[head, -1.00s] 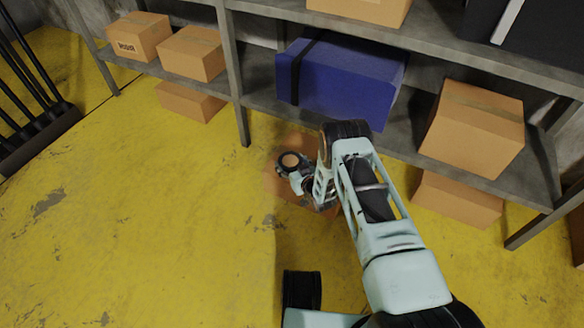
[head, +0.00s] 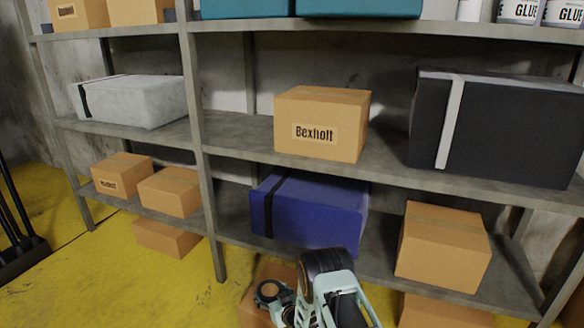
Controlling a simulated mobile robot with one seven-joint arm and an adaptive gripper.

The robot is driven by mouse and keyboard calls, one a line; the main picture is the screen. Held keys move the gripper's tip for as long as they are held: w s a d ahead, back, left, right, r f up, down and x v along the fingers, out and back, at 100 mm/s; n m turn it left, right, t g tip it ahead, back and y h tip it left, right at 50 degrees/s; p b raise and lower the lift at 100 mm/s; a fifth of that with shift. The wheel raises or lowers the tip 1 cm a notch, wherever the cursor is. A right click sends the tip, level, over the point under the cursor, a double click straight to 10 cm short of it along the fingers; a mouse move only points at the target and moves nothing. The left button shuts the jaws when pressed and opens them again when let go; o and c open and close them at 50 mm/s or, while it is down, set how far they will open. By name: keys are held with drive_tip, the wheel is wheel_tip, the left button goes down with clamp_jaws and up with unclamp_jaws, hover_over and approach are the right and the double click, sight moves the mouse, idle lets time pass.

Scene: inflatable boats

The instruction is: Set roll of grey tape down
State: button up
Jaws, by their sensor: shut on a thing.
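The roll of grey tape (head: 259,292) is a small dark ring low in the head view, left of my arm's end. My gripper (head: 277,299) is shut on it, and the fingers are small and partly hidden by the roll and my wrist. A brown cardboard box (head: 251,312) shows behind and below the roll, on the floor before the shelf. I cannot tell whether the roll touches this box or is held above it.
A grey metal shelf rack (head: 212,240) stands ahead. Its lowest board holds a blue case (head: 322,213) and a cardboard box (head: 443,247). A Bexholt box (head: 322,124) and a black case (head: 500,130) stand above. Yellow floor (head: 130,290) is open at left.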

drive_tip(key=w+d+r+m+h, duration=0.1)
drive_tip(key=d+r, duration=0.3)
drive_tip(key=r, duration=0.4)
drive_tip(key=d+r+m+t+h, duration=0.1)
drive_tip(key=d+r, duration=0.2)
drive_tip(key=r, duration=0.6)
drive_tip(key=w+d+r+m+h, duration=0.1)
drive_tip(key=d+r, duration=0.3)
drive_tip(key=r, duration=0.4)
drive_tip(key=s+d+r+m+h, duration=0.1)
drive_tip(key=s+d+r+h, duration=0.1)
drive_tip(key=s+d+r, duration=0.55)
drive_tip(key=s+d+r+m+h, duration=0.15)
drive_tip(key=s+d+r, duration=0.3)
drive_tip(key=r, duration=0.55)
wheel_tip(320, 180, up, 38)
drive_tip(key=a+p, duration=0.1)
drive_tip(key=p, duration=3.7)
wheel_tip(320, 180, down, 6)
drive_tip(key=s, duration=0.2)
drive_tip(key=shift+t, duration=0.4)
